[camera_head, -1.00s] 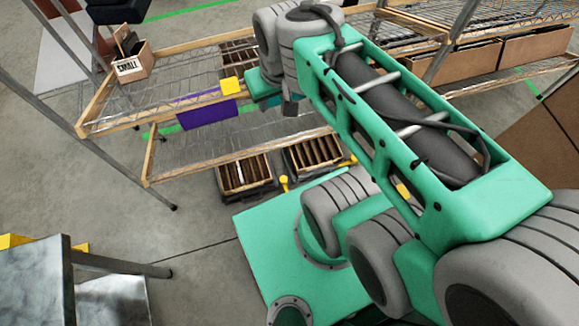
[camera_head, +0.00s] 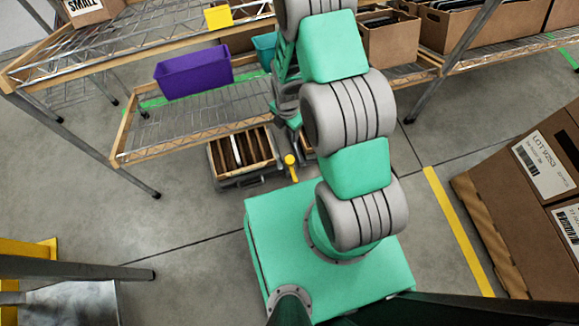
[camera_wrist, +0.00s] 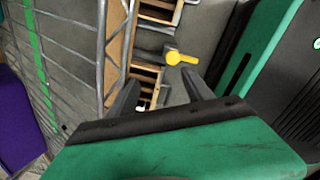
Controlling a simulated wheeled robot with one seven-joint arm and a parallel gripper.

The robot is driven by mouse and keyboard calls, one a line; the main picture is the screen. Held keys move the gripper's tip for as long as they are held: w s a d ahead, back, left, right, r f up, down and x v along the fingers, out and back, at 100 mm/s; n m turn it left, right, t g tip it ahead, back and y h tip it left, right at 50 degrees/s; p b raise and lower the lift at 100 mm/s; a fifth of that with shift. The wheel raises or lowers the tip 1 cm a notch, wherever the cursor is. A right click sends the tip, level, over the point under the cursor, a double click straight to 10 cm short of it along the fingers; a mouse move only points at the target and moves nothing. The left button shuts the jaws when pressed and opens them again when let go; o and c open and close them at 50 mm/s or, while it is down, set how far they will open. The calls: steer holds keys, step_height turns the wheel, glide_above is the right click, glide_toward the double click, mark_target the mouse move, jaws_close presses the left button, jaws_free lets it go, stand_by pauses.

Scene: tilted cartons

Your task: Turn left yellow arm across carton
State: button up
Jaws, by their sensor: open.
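The left slatted carton (camera_head: 243,155) is an open box with dark and light upright dividers on a low dark stand on the floor. A yellow arm (camera_head: 290,160) stands at its right edge, pointing away from the carton. The right slatted carton (camera_head: 308,145) is mostly hidden behind my arm. In the wrist view, the yellow arm (camera_wrist: 181,57) lies past my fingertips, beside slatted cartons (camera_wrist: 147,85). My gripper (camera_wrist: 160,92) is open, its two dark fingers apart and nothing held. In the head view the gripper is largely hidden by my arm links.
A wire shelf (camera_head: 200,125) with wooden edges stands close to the cartons. Large brown cartons (camera_head: 545,190) stand at the right.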

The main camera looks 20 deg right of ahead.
mark_target(290, 159)
steer(key=s+f+n, duration=0.1)
steer(key=f, duration=0.3)
steer(key=s+f+n+b, duration=0.1)
steer(key=f, duration=0.2)
steer(key=s+f+n+b, duration=0.1)
steer(key=f, duration=0.3)
steer(key=shift+f+n, duration=0.3)
step_height(290, 159, down, 7)
steer(key=b, duration=0.3)
jaws_close()
